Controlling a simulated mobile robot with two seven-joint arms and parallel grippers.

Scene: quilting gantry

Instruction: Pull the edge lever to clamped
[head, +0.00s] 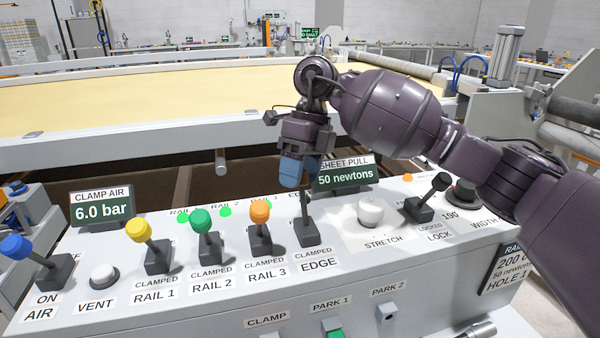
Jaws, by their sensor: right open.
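The edge lever (306,207) stands on the sloped control panel above the EDGE label, with a CLAMPED label at its base. Its dark shaft leans up toward my right gripper (299,172), and its knob is hidden by the fingers. My right gripper points down over the lever's top, with blue fingertips at or around the knob. Its jaws are open; I cannot tell whether they touch the lever. My left gripper is not in view.
The orange rail 3 lever (260,212) stands close left of the edge lever, with the green rail 2 lever (201,221) and yellow rail 1 lever (139,231) beyond. The white stretch knob (370,210) and black lock lever (441,181) are right. A sheet pull display (346,177) stands behind.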

